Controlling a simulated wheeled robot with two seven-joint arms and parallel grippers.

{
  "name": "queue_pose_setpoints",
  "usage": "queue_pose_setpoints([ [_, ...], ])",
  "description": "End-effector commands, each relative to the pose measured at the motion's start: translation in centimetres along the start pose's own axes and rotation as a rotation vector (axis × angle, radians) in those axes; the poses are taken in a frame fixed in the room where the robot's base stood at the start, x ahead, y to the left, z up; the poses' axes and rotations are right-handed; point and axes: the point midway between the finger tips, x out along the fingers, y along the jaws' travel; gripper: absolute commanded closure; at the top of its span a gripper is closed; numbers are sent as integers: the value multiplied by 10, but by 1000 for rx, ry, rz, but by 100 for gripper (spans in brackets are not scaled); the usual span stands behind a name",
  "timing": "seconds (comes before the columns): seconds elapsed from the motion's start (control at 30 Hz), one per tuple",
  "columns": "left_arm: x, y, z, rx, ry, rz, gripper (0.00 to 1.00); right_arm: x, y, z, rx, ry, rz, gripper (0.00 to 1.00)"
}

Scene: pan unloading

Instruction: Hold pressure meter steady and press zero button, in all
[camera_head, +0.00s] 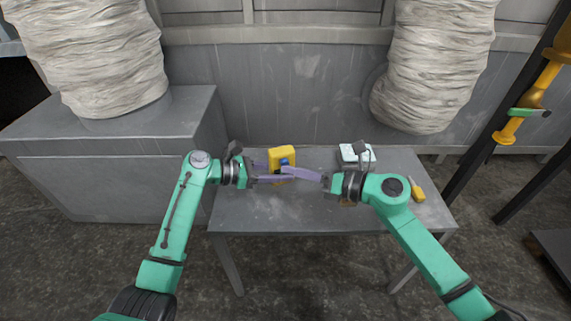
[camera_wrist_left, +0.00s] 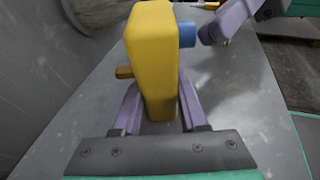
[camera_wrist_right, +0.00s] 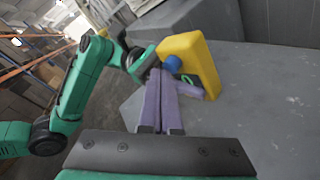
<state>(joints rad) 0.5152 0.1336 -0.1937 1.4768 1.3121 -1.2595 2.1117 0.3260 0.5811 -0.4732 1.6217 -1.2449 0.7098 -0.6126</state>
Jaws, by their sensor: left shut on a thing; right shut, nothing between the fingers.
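The yellow pressure meter (camera_head: 282,153) stands upright on the grey table, with a blue round part (camera_wrist_left: 187,35) on one face. It fills the middle of the left wrist view (camera_wrist_left: 153,70). My left gripper (camera_head: 262,172) is shut on the meter, with one purple finger on each side of it. My right gripper (camera_head: 290,172) is shut and empty, its fingertips close to the blue part. In the right wrist view the blue part (camera_wrist_right: 173,63) shows just beyond the joined fingertips (camera_wrist_right: 161,72). I cannot tell whether they touch it.
A light box-like object (camera_head: 352,152) lies at the back right of the table (camera_head: 270,212). A yellow-handled tool (camera_head: 417,190) lies near the right edge. A small orange-brown object lies partly hidden under my right wrist. The table's front left is clear.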

Motion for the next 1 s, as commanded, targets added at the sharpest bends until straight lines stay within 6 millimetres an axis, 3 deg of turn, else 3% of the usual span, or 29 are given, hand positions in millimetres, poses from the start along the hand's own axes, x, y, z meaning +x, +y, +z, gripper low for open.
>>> queue_pose_setpoints([
  [0.5, 0, 0, 0, -1, 0, 0, 89, -9, 7, -7, 0, 1, 0, 100],
  [1.0, 0, 0, 0, -1, 0, 0, 89, -41, 30, -30, 0, 2, -1, 100],
])
